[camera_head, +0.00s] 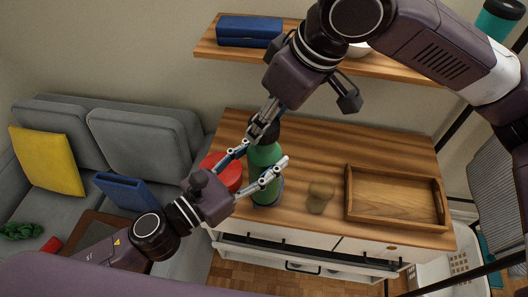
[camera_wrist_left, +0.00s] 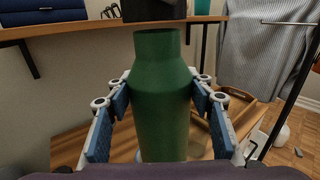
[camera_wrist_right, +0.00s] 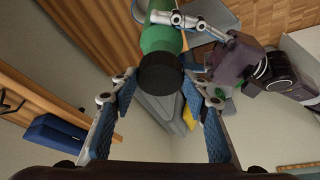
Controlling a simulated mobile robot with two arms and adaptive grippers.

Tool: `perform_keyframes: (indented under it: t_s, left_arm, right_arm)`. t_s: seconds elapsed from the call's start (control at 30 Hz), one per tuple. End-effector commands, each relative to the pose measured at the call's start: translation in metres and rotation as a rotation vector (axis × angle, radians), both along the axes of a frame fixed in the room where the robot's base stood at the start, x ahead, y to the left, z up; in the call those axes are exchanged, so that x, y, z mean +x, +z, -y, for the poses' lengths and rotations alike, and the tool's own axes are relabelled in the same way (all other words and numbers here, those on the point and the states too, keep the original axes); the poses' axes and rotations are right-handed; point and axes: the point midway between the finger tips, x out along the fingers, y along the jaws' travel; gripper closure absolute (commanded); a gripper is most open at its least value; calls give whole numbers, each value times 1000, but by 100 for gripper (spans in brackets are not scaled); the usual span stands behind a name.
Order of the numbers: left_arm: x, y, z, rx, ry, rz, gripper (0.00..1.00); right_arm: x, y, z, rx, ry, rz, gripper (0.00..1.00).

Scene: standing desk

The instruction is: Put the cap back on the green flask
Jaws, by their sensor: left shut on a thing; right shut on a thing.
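The green flask (camera_head: 264,157) stands upright near the left end of the wooden desk. My left gripper (camera_head: 262,162) is shut around its body, and both fingers press its sides in the left wrist view (camera_wrist_left: 162,100). My right gripper (camera_head: 262,128) comes from above and is shut on the black cap (camera_wrist_right: 160,73). The cap is over the flask's neck, and in the left wrist view the cap (camera_wrist_left: 153,10) shows just above the rim with a thin gap. The right fingers partly hide the cap in the head view.
A red round object (camera_head: 222,171) is close behind the left gripper. A small brown cup (camera_head: 319,197) and an empty wooden tray (camera_head: 350,212) are to the right on the desk (camera_head: 330,150). A shelf (camera_head: 385,68) with a blue box (camera_head: 249,30) is above.

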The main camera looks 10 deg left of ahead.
Motion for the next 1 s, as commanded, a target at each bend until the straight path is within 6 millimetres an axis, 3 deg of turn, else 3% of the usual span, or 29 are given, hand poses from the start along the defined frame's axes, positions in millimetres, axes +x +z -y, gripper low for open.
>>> perform_keyframes:
  t_s: [0.47, 1.0]
  left_arm:
    - [0, 3, 0, -2, -1, 5, 100]
    - [0, 3, 0, -2, -1, 4, 100]
  right_arm:
    - [-1, 1, 1, 2, 1, 3, 74]
    - [-1, -17, 1, 3, 0, 3, 74]
